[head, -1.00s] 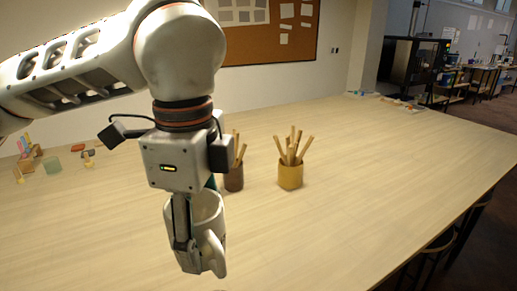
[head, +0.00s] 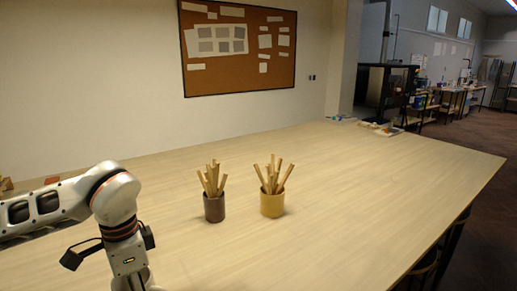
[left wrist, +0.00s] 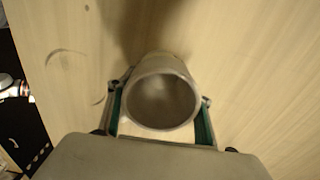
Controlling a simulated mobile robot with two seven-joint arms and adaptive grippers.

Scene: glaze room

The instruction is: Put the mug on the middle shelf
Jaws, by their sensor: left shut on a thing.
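The pale grey mug (left wrist: 165,64) shows in the left wrist view, its round open mouth facing the camera. My left gripper (left wrist: 160,105) is shut on it, with one green-padded finger on each side. The wooden tabletop lies behind the mug; its height above the wood is hard to tell. In the head view my left arm is at the lower left, and its fingers and the mug are cut off by the bottom edge. I cannot make out the middle shelf in either view. My right gripper is not in view.
A dark cup (head: 214,207) and a yellow cup (head: 272,205), both holding wooden sticks, stand on the long table (head: 350,200). The table is clear to their right. A corkboard (head: 240,48) hangs on the wall behind. Small items (head: 380,128) lie at the far end.

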